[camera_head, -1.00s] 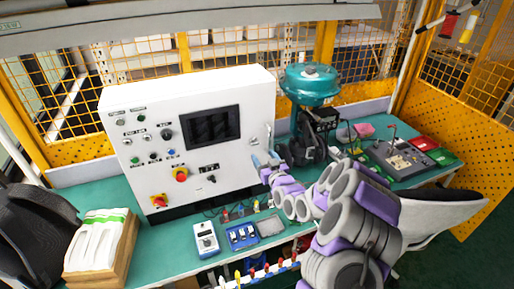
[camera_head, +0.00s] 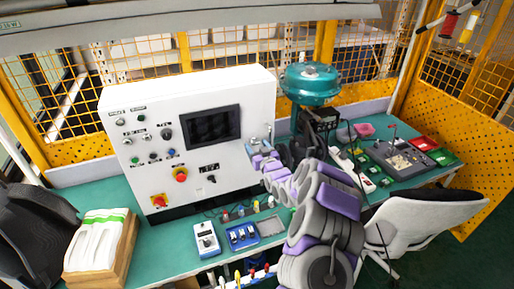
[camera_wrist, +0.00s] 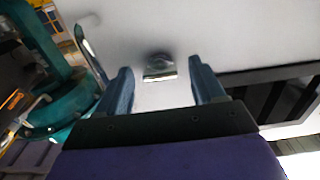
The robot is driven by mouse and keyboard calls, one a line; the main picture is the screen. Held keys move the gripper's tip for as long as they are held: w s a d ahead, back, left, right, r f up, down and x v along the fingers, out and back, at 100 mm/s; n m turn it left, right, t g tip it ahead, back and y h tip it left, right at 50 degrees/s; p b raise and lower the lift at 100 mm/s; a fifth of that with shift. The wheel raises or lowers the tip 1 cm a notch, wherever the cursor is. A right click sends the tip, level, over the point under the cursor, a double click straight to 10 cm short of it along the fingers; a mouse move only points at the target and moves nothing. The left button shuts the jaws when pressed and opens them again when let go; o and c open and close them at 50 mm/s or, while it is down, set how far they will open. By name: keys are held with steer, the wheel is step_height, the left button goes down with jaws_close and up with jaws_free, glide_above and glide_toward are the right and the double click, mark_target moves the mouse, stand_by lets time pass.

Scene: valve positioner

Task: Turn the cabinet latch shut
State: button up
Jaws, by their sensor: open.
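The white control cabinet (camera_head: 140,100) stands on the teal bench, its front panel facing me. The latch (camera_wrist: 159,69) is a small metal piece on the white panel, and it shows in the wrist view just past my fingertips. My gripper (camera_wrist: 161,73) is open, with one blue finger on each side of the latch and a gap to both. I cannot tell whether the fingers touch the panel. In the head view my gripper (camera_head: 256,151) is at the panel's right edge, and the latch cannot be made out there.
A teal valve actuator (camera_head: 310,85) stands right of the cabinet, close to my arm. A dark screen (camera_head: 211,125) and several knobs are on the panel. A white chair (camera_head: 430,215) is at the right.

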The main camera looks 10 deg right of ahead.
steer(key=shift+c, duration=0.2)
steer(key=c, duration=1)
steer(key=shift+n, duration=0.3)
steer(key=n, duration=0.4)
steer(key=shift+d+n+b, duration=0.1)
steer(key=shift+n+b, duration=0.2)
steer(key=shift+b, duration=0.1)
steer(key=n+b, duration=0.2)
steer(key=n, duration=0.1)
steer(key=shift+f+n, duration=0.15)
steer(key=shift+n, duration=0.15)
steer(key=n+b, duration=0.9)
steer(key=b, duration=0.2)
